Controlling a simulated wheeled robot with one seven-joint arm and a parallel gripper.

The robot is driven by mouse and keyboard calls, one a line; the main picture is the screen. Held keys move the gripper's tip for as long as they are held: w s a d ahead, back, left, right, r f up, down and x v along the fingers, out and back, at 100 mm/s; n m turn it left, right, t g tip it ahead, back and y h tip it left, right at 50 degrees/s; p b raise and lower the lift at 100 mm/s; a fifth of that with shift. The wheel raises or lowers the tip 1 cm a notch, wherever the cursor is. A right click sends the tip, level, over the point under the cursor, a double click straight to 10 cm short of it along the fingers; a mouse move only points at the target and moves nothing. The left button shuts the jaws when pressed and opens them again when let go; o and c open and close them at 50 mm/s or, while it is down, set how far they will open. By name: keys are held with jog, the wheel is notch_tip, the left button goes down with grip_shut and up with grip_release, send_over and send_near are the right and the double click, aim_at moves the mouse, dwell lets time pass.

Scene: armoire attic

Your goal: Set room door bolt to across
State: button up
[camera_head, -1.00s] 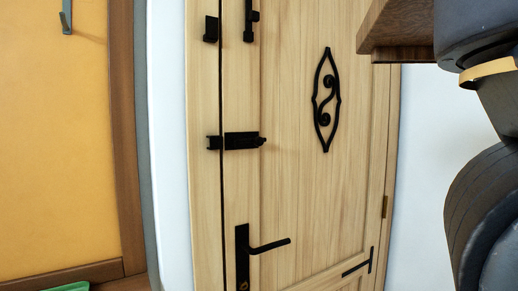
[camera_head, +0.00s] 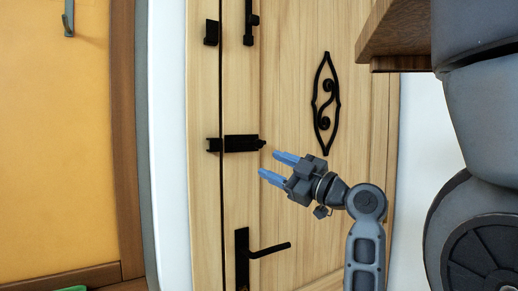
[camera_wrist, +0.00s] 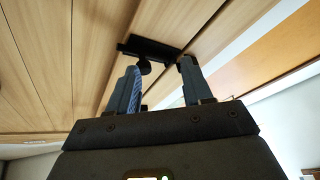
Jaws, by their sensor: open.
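The black door bolt (camera_head: 241,143) is mounted level on the pale wooden door (camera_head: 290,200), its knob at the right end. A black keeper (camera_head: 214,145) sits left of it beyond the door's dark seam. I cannot tell whether the bar crosses the seam. My gripper (camera_head: 270,164) is open and empty, just below and right of the knob, fingers pointing up-left. In the wrist view, the bolt (camera_wrist: 152,47) lies beyond the fingertips of my gripper (camera_wrist: 159,66), and its round knob shows between them, near the left finger. Contact cannot be told.
A black lever handle (camera_head: 268,249) is below my gripper. An upright black fitting (camera_head: 250,22) and a small black bracket (camera_head: 211,32) are above the bolt. A black scroll ornament (camera_head: 326,103) is to the right. A brown wooden ledge (camera_head: 400,35) juts in at upper right.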

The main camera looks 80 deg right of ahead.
aim_at(261, 146)
jog(key=shift+n+t, duration=0.3)
jog(key=shift+n, duration=0.4)
jog(key=w+d+r, duration=0.1)
jog(key=w+d+r+p, duration=0.1)
jog(key=w+r, duration=0.1)
jog(key=w+d+r+p, duration=0.1)
jog(key=w, duration=0.1)
jog(key=shift+d+r, duration=0.2)
jog(key=shift+r, duration=0.2)
grip_shut()
